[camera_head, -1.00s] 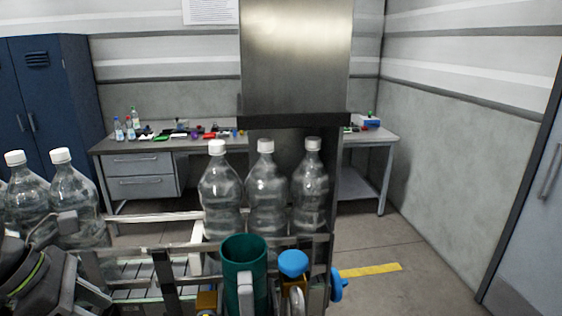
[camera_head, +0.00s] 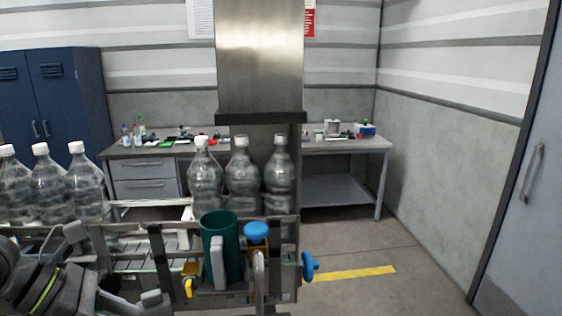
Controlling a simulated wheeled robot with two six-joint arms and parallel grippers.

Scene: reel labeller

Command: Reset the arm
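My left arm comes in at the lower left of the head view. Its dark gripper (camera_head: 112,268) has two grey fingertips standing well apart, with nothing seen between them. It is in front of the conveyor (camera_head: 150,262), below the bottles at the left. My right gripper is not in view.
Clear white-capped bottles stand in two groups, on the left (camera_head: 50,188) and in the middle (camera_head: 242,185). A green cylinder (camera_head: 220,246) and blue knobs (camera_head: 256,231) are at the conveyor's front. A steel column (camera_head: 260,60) rises behind. Floor on the right (camera_head: 400,280) is clear.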

